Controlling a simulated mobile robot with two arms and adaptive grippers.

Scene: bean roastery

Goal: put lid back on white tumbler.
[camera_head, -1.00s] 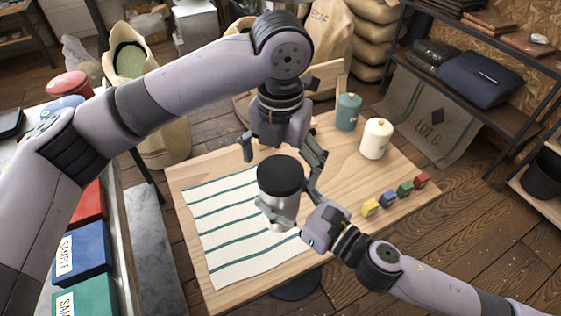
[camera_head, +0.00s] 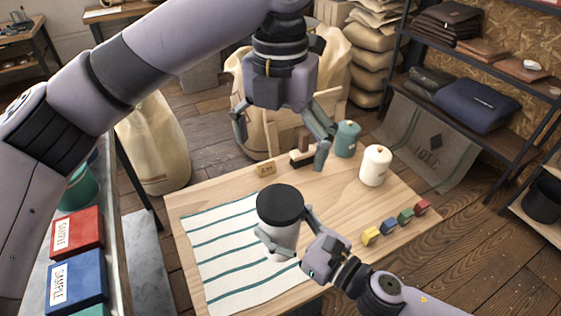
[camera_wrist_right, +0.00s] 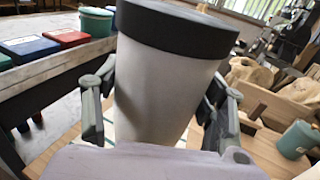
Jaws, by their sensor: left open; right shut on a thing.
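The white tumbler (camera_head: 283,240) stands upright at the right side of the striped cloth. Its black lid (camera_head: 281,204) sits on top and covers the mouth. In the right wrist view the tumbler (camera_wrist_right: 155,95) fills the middle, with the lid (camera_wrist_right: 180,28) resting level on its rim. My right gripper (camera_head: 288,236) is shut around the tumbler's body, one finger on each side. My left gripper (camera_head: 280,146) is open and empty, pointing down above and behind the tumbler, clear of the lid. The tumbler's base is hidden in the right wrist view.
The striped cloth (camera_head: 225,262) lies on the wooden table (camera_head: 330,205). Several coloured blocks (camera_head: 389,226) lie to the right. A cream canister (camera_head: 375,166) and a teal canister (camera_head: 347,139) stand at the back right.

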